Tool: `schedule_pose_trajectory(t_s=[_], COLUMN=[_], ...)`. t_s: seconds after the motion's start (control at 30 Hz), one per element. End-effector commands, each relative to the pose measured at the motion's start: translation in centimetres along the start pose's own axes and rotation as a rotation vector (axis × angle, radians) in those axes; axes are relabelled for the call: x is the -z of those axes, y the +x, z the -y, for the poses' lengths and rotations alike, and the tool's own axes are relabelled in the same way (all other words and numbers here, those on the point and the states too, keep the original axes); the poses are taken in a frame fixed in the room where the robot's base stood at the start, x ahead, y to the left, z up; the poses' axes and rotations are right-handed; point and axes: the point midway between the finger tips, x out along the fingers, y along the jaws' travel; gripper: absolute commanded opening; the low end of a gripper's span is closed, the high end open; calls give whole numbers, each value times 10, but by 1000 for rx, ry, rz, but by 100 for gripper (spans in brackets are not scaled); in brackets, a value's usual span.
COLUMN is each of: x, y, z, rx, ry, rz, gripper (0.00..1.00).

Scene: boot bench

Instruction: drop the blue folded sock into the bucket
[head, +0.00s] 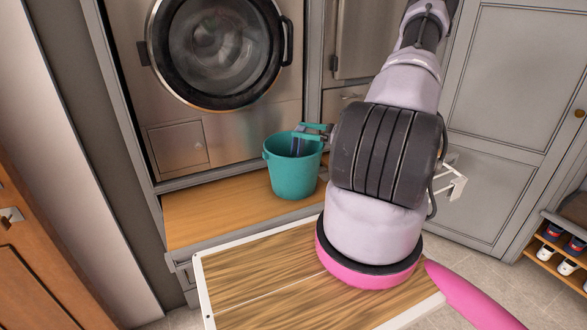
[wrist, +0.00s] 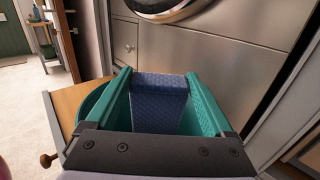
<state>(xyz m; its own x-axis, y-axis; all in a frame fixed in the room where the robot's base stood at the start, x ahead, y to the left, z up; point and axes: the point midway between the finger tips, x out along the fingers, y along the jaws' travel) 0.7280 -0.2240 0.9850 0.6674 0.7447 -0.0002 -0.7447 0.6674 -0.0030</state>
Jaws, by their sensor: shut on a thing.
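The teal bucket (head: 291,180) stands upright on the wooden bench under the washing machine in the head view. Part of its rim also shows at the left in the wrist view (wrist: 93,104). My gripper (head: 306,131) is at the bucket's mouth, with its teal fingers reaching in from the right. In the wrist view it is shut on the blue folded sock (wrist: 158,100), which sits between the two fingers. In the head view the sock (head: 297,146) shows as a small dark blue strip over the bucket's opening. How low it hangs is unclear.
A washing machine (head: 215,45) is set in the wall behind the bucket. A white-edged wooden board (head: 260,285), bare where visible, lies in front. Grey cabinets (head: 520,110) stand at the right, with a shoe rack (head: 555,255) at the lower right.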

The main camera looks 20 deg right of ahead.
Motion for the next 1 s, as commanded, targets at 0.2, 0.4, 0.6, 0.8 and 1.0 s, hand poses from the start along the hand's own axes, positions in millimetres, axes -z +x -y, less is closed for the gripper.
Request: schedule_pose_trajectory(t_s=[0.2, 0.4, 0.6, 0.8, 1.0], x=[0, 0, 0, 0, 0], y=[0, 0, -9, -45, -84], z=[0, 0, 1, 1, 1], rx=[0, 0, 2, 5, 4], ry=[0, 0, 0, 0, 1], rz=[0, 0, 0, 0, 1], gripper=[34, 100, 100, 100, 100])
